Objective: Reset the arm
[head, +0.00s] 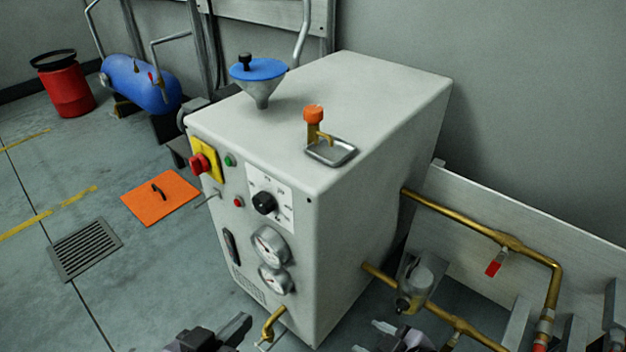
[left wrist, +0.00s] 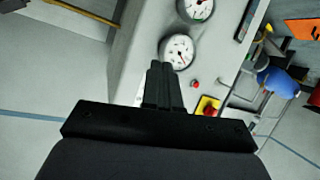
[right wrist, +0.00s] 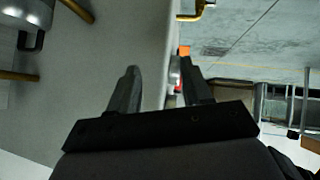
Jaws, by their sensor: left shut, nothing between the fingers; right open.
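My left gripper (head: 238,326) is low at the bottom edge of the head view, in front of the grey machine cabinet (head: 340,215). In the left wrist view my left gripper (left wrist: 161,68) is shut and empty, its fingers pressed together before the cabinet's gauge face. My right gripper (head: 378,335) is at the bottom of the head view, right of the cabinet's front corner and near the brass pipes. In the right wrist view my right gripper (right wrist: 160,70) is open, with nothing held between its fingers.
The cabinet carries a blue-rimmed funnel (head: 259,75), an orange-capped filler (head: 313,114), a dial (head: 264,203) and gauges (head: 269,246). A brass spout (head: 273,322) is close to my left gripper. Brass pipes (head: 455,222) run at the right. An orange plate (head: 160,197) and floor grate (head: 86,249) lie left.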

